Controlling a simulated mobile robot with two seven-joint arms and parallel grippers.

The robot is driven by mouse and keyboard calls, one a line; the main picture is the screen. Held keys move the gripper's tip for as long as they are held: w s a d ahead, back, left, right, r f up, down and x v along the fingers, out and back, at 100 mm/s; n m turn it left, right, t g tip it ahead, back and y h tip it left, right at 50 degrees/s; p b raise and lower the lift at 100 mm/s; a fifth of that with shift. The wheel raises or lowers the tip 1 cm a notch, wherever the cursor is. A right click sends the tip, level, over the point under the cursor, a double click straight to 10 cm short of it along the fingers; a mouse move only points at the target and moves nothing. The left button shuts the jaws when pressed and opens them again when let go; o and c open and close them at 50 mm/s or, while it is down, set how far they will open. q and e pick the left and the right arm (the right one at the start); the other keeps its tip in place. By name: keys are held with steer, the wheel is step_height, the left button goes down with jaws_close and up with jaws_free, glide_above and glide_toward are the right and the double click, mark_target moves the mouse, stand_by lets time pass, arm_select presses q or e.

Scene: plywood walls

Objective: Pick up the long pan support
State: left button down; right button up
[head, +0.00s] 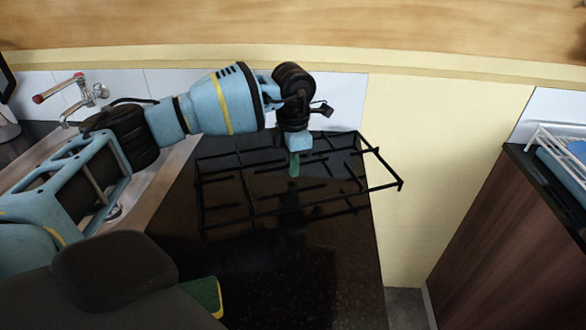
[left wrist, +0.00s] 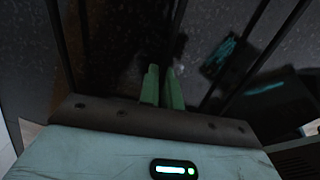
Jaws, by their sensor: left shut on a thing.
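The long pan support (head: 228,206), a black wire grid, is over the dark countertop. Its right end reaches past the counter's right edge, and I cannot tell how far it is above the surface. My left gripper (head: 294,168) points down at the middle of the grid, with its green fingertips shut on one of its bars. In the left wrist view the green fingers (left wrist: 162,88) are close together, and dark bars of the pan support (left wrist: 181,20) run past them. The exact grip point is hidden there. My right gripper is not in view.
A sink with a tap (head: 88,92) is at the left. A green and yellow sponge (head: 207,296) lies near the counter's front. A gap separates the dark countertop (head: 320,280) from a brown cabinet (head: 505,245), which holds a white rack (head: 560,150).

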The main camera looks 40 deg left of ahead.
arm_select(q)
steer(key=shift+w+r, duration=0.1)
steer(key=shift+r, duration=0.15)
steer(key=shift+r, duration=0.2)
steer(key=r, duration=0.3)
steer(key=shift+s+d, duration=0.1)
steer(key=shift+s, duration=0.1)
steer(key=s+d, duration=0.2)
steer(key=s, duration=0.2)
steer(key=s+d, duration=0.2)
steer(key=s, duration=0.3)
steer(key=s+d+r, duration=0.1)
steer(key=s+d, duration=0.1)
steer(key=s, duration=0.3)
steer(key=shift+s+d+r+b, duration=0.1)
steer(key=shift+s+b, duration=0.1)
steer(key=shift+b, duration=0.2)
steer(key=shift+d, duration=0.1)
